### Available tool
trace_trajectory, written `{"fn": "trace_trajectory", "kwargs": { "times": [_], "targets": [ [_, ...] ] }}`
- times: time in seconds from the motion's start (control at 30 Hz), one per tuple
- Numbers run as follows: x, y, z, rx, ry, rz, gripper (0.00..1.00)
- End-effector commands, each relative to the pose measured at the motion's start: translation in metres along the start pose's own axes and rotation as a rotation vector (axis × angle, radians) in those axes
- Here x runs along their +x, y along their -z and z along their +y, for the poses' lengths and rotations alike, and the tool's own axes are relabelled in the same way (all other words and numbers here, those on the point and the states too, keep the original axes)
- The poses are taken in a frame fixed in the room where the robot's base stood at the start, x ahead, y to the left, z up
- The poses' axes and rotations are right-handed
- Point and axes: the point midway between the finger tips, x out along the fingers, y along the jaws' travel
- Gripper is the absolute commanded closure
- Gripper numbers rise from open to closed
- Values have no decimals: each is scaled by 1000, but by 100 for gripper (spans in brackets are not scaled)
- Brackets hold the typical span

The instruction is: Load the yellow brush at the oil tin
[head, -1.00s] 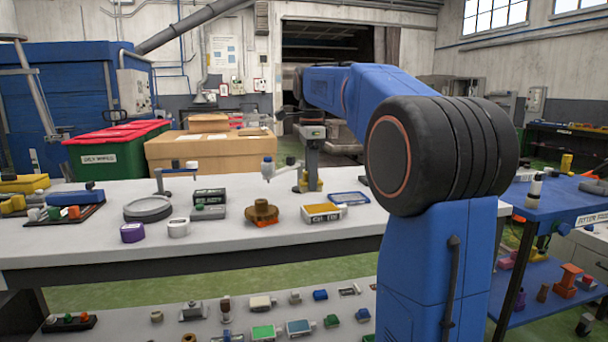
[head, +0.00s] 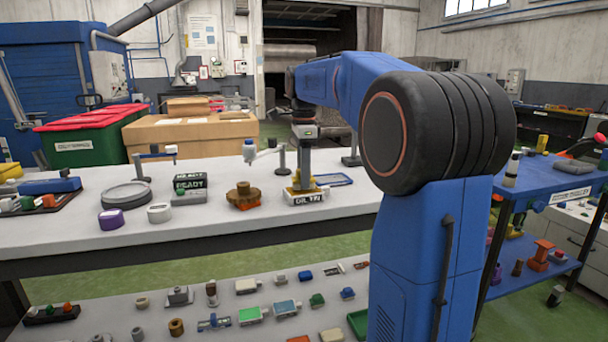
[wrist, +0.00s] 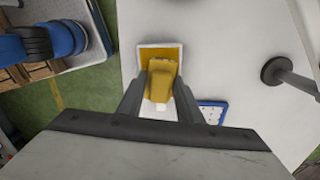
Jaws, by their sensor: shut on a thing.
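My gripper (head: 304,172) points down over the oil tin (head: 308,199) and is shut on the yellow brush (wrist: 161,78). In the wrist view the brush is between the two fingers of the gripper (wrist: 160,90). The oil tin (wrist: 145,51) shows there as a white-rimmed box with an orange-yellow top, beneath the brush. The brush covers part of the tin. In the head view the yellow of the brush shows just above or at the tin's top. I cannot tell whether they touch.
A brown round piece (head: 243,196) stands left of the tin on the white table (head: 170,236). A blue-rimmed tray (head: 333,179) lies close on the right. A post with a dark round base (wrist: 277,71) stands right of the gripper. The table's front strip is clear.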

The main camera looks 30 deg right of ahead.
Motion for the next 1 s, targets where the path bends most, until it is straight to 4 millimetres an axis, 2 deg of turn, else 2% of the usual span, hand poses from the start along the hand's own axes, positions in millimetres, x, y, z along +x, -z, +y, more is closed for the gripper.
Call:
{"fn": "trace_trajectory", "kwargs": {
  "times": [1.0],
  "targets": [
    [5,0,0,0,0,0,86]
  ]
}}
